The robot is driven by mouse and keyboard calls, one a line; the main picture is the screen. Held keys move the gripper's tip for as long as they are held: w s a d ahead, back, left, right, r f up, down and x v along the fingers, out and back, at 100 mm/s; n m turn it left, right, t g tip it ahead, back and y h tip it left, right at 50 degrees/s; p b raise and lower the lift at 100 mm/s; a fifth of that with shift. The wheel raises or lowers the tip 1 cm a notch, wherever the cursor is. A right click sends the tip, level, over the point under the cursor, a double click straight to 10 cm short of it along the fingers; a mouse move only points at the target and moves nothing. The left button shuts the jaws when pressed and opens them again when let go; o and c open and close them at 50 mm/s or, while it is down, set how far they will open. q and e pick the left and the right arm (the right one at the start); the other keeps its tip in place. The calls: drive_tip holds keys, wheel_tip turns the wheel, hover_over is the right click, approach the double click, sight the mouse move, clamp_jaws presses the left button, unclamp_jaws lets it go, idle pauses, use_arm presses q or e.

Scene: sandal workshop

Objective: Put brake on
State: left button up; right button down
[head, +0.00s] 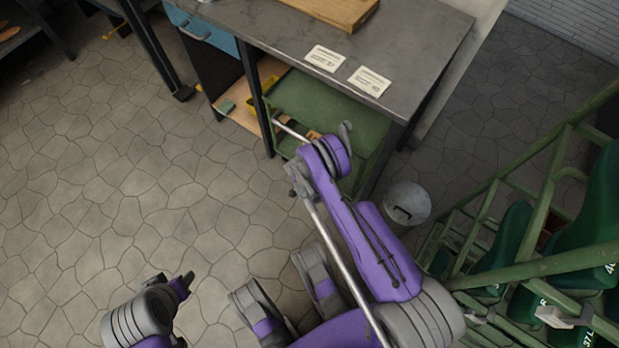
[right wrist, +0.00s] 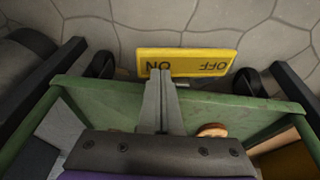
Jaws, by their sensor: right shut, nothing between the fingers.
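A yellow brake plate (right wrist: 188,63) marked OFF and ON shows in the right wrist view, low beyond the edge of a green trolley (right wrist: 98,92). Its lettering reads upside down, with ON at the left end. My right gripper (right wrist: 160,76) is shut and empty, its tips over the plate's near edge at the ON end. Whether they touch it I cannot tell. In the head view the green trolley (head: 322,101) stands partly under the workbench, and my right wrist hides the fingers. My left gripper (head: 184,279) hangs over bare floor at lower left; its opening is unclear.
Dark wheels (right wrist: 101,65) flank the plate. A grey workbench (head: 420,47) with two white cards stands above the trolley. A grey lidded bin (head: 406,203) is right of my right arm. A green rack (head: 545,190) fills the right side. The floor at left is clear.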

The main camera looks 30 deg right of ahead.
drive_tip(key=shift+s+f, duration=0.1)
drive_tip(key=shift+f, duration=0.25)
use_arm(q)
drive_tip(key=shift+f, duration=0.1)
use_arm(e)
drive_tip(key=shift+d+f, duration=0.1)
drive_tip(key=shift+s+d+f, duration=0.1)
drive_tip(key=shift+s+f, duration=0.15)
drive_tip(key=shift+s, duration=0.1)
drive_tip(key=shift+s+d+f, duration=0.3)
drive_tip(key=shift+s+f, duration=0.4)
use_arm(q)
drive_tip(key=shift+s+d, duration=0.1)
drive_tip(key=shift+s, duration=0.2)
